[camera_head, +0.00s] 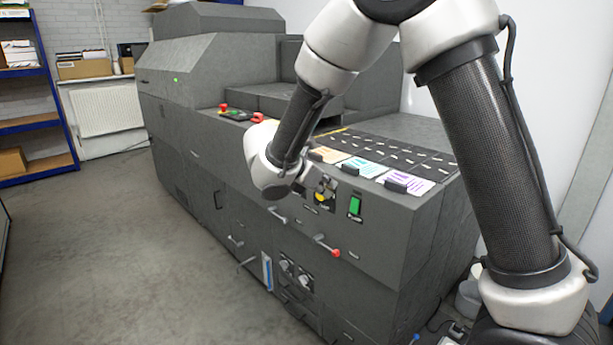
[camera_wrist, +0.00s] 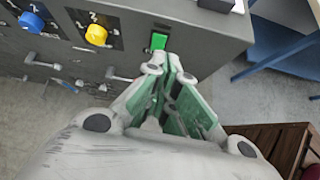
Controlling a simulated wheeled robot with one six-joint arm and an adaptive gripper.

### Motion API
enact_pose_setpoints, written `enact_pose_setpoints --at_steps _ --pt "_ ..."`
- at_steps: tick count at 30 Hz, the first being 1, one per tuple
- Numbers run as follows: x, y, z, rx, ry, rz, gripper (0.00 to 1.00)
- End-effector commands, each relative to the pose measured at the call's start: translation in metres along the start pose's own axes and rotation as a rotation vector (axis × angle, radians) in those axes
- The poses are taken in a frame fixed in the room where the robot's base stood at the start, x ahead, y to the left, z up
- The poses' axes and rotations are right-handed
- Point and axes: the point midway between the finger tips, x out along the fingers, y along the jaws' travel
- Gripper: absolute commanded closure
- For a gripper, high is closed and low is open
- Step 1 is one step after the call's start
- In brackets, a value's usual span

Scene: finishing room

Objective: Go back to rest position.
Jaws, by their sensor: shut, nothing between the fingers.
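My gripper (camera_wrist: 168,66) shows in the wrist view with its green-padded fingers closed together and nothing between them. Its tips appear close to a green rectangular switch (camera_wrist: 158,41) on the front of a dark grey machine; I cannot tell whether they touch it. In the head view my arm reaches across in front of the machine (camera_head: 190,145), and my gripper is not visible there. The green switch (camera_head: 354,205) shows clear of my arm in that view, to the right of a yellow knob (camera_head: 321,197).
A red-tipped lever (camera_head: 328,246) and several handles stick out of the machine's front. Coloured cards (camera_head: 361,166) lie on its top. A blue shelf rack (camera_head: 50,90) stands at far left. Grey floor (camera_head: 110,250) is open to the left. A brown wooden object (camera_wrist: 275,140) shows in the wrist view.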

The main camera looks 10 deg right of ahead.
Motion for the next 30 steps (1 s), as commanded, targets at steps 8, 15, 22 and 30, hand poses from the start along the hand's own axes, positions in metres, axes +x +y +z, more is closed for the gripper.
enact_pose_setpoints --at_steps 8,15,22,30 --pt "0.005 -0.103 -0.011 0.526 0.175 -0.286 1.00" --pt "-0.013 -0.197 0.025 1.077 0.336 -0.529 1.00" --pt "-0.044 -0.282 0.054 1.641 0.534 -0.711 1.00" --pt "-0.067 -0.342 0.090 2.037 0.678 -0.649 1.00"
